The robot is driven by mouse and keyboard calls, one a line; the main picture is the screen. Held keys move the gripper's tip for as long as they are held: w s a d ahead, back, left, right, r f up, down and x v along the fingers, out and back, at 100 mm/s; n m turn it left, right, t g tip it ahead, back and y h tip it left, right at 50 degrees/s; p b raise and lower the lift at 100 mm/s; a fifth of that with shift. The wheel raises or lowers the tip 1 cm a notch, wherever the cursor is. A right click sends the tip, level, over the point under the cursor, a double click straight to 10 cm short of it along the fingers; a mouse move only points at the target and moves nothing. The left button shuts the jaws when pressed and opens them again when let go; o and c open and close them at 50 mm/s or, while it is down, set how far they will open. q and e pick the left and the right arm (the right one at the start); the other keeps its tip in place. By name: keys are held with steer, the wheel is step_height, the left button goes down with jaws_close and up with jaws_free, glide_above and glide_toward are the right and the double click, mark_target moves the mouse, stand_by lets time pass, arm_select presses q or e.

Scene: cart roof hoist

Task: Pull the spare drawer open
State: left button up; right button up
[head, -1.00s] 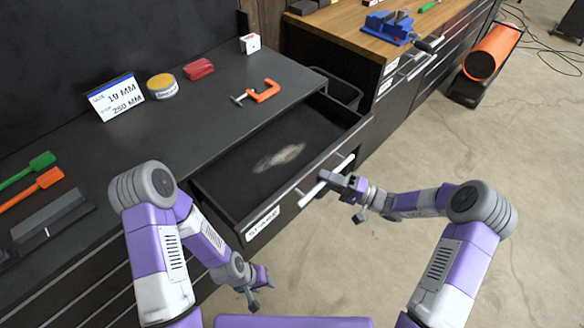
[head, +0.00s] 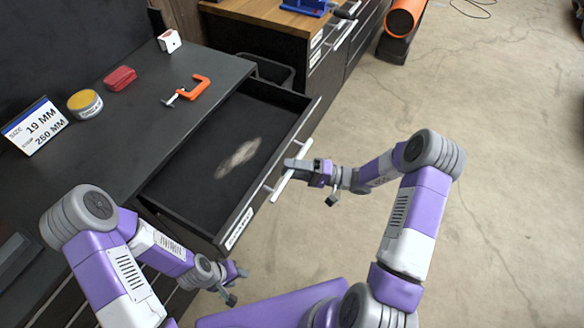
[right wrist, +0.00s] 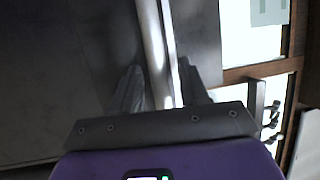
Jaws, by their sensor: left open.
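The spare drawer (head: 175,190) is pulled well out of the dark cabinet, its label (head: 238,229) on the front panel. Its inside is dark, with a pale dusty patch (head: 238,158) and no object visible in it. My right gripper (head: 292,166) is at the drawer's bar handle (head: 281,189). In the right wrist view the handle (right wrist: 154,45) runs between the two fingers (right wrist: 157,92), which are closed about it. My left gripper (head: 238,285) is open and empty, low in front of the cabinet and apart from the drawer.
On the dark worktop (head: 120,140) are an orange clamp (head: 190,90), a red case (head: 119,78), a yellow-topped tin (head: 84,103), a size sign (head: 35,125) and a white box (head: 169,41). A wooden-topped bench (head: 265,14) stands behind. The floor at right (head: 500,180) is clear.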

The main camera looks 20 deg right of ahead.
steer(key=v, duration=0.7)
steer(key=shift+d, duration=0.25)
steer(key=shift+s+f, duration=0.1)
stand_by(0.4)
